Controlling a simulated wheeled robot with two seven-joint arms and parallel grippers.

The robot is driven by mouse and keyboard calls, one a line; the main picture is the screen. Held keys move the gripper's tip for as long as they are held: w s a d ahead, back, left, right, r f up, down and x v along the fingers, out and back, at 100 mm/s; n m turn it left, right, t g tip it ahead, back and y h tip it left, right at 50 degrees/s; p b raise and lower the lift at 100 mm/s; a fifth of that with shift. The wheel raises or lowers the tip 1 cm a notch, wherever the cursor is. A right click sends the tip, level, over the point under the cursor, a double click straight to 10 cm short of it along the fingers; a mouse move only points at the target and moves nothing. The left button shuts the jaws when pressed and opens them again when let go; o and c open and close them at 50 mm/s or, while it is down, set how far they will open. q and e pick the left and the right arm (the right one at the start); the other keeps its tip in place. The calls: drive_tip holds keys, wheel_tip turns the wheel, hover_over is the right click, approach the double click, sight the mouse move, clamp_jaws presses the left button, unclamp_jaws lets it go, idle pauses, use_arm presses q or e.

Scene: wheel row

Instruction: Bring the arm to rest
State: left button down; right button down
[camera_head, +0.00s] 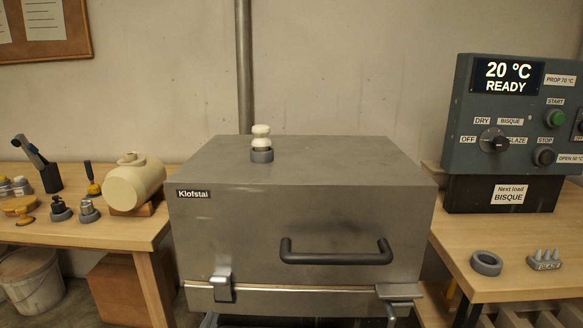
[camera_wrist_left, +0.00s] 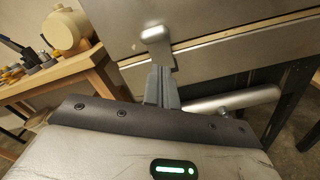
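My left gripper (camera_wrist_left: 163,86) shows in the left wrist view with its two narrow grey fingers together and nothing visible between them. The fingertips are close to the metal latch (camera_wrist_left: 157,35) on the kiln front; I cannot tell whether they touch it. In the head view I cannot make out the left gripper clearly. The grey kiln (camera_head: 300,215) has its lid down, with a dark bar handle (camera_head: 336,255) and a left latch (camera_head: 222,289) at the lid seam. My right gripper is in neither view.
A white plug in a grey ring (camera_head: 261,145) sits on the lid. The left table (camera_head: 110,226) carries a cream jar (camera_head: 134,184) and several small tools. The right table (camera_head: 515,230) holds a control box (camera_head: 512,130) reading 20 °C READY, a grey ring (camera_head: 486,263) and a cone block (camera_head: 544,262).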

use_arm(q)
drive_tip(key=shift+s, duration=0.85)
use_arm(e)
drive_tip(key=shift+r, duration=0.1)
use_arm(q)
drive_tip(key=s+d+f+m+g+h+p, duration=0.1)
drive_tip(key=s+f+m+g, duration=0.2)
drive_tip(key=s+m, duration=0.7)
drive_tip(key=s+d+f+m+g+h, duration=0.1)
drive_tip(key=s+f+m+g, duration=0.3)
drive_tip(key=s+m, duration=0.6)
drive_tip(key=m+h, duration=0.1)
drive_tip(key=m, duration=1)
drive_tip(key=shift+f+m+p, duration=0.2)
drive_tip(key=shift+m+p, duration=0.15)
drive_tip(key=shift+m, duration=0.05)
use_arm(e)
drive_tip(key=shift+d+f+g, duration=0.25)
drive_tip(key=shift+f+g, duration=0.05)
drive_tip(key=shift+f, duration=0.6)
